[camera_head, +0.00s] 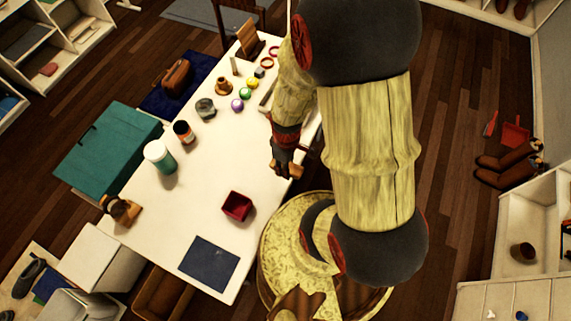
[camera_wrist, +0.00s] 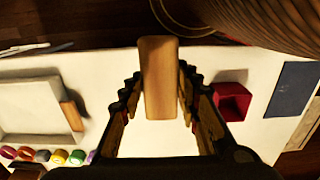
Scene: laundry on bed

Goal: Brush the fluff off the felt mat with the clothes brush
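My gripper (camera_head: 284,160) is near the right edge of the white table in the head view. In the wrist view its two fingers (camera_wrist: 160,90) close on both sides of a plain wooden piece, the clothes brush (camera_wrist: 158,80). A bit of the brush (camera_head: 296,171) shows beside the fingers in the head view; its bristles are hidden. The dark blue felt mat (camera_head: 210,262) lies flat at the table's near end, apart from the brush. It also shows at the right of the wrist view (camera_wrist: 294,88). I cannot make out any fluff on it.
A red open box (camera_head: 237,206) stands between my gripper and the mat. A white-and-green jar (camera_head: 159,155), a dark can (camera_head: 183,132) and several small coloured items are farther along the table (camera_head: 190,215). A shallow tray (camera_wrist: 30,100) shows in the wrist view.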

